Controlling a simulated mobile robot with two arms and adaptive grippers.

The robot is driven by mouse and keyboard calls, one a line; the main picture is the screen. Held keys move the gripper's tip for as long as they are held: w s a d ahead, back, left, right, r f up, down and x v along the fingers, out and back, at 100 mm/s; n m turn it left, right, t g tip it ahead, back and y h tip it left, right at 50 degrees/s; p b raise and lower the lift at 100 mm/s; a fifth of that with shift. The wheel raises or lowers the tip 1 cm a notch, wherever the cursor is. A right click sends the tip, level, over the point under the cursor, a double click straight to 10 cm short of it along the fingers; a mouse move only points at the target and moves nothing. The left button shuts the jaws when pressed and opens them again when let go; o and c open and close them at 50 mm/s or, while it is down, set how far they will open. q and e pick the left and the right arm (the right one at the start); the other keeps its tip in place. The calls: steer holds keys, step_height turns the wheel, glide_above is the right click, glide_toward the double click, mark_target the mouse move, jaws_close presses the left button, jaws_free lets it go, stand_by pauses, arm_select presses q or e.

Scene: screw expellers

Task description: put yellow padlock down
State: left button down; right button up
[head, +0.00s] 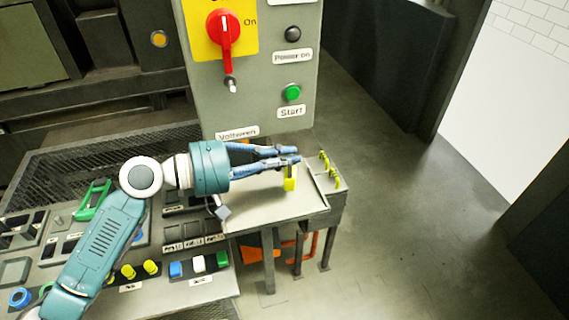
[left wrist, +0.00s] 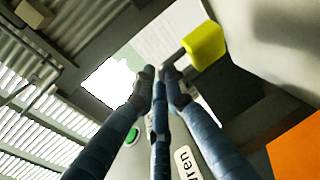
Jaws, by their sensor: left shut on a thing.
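The yellow padlock (head: 290,184) is just below the fingertips of my left gripper (head: 292,156) in the head view, over the right part of a small pale worktop (head: 262,203). My left gripper is shut on the padlock, apparently by its shackle. In the left wrist view the padlock's yellow body (left wrist: 205,45) sits beside the fingertips (left wrist: 160,75), to their upper right. I cannot tell whether the body touches the worktop. My right gripper is not in view.
A raised tray (head: 334,190) with several small yellow pieces adjoins the worktop on the right. A grey control box (head: 262,85) with a red switch (head: 226,30) and green button (head: 292,93) stands behind. A bench with padlocks and labelled compartments lies left. Floor is clear at right.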

arm_select(q)
step_height(320, 180, down, 4)
steer(key=shift+r, duration=0.25)
steer(key=shift+f, duration=0.2)
steer(key=c, duration=1.8)
jaws_free()
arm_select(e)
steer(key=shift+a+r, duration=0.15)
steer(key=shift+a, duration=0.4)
arm_select(q)
steer(key=shift+r, duration=0.1)
steer(key=shift+a+r, duration=0.1)
steer(key=shift+a, duration=0.05)
steer(key=b+v, duration=0.2)
steer(key=v, duration=0.9)
steer(key=shift+s+a+b, duration=0.25)
steer(key=shift+a+b, duration=0.05)
steer(key=shift+b, duration=0.05)
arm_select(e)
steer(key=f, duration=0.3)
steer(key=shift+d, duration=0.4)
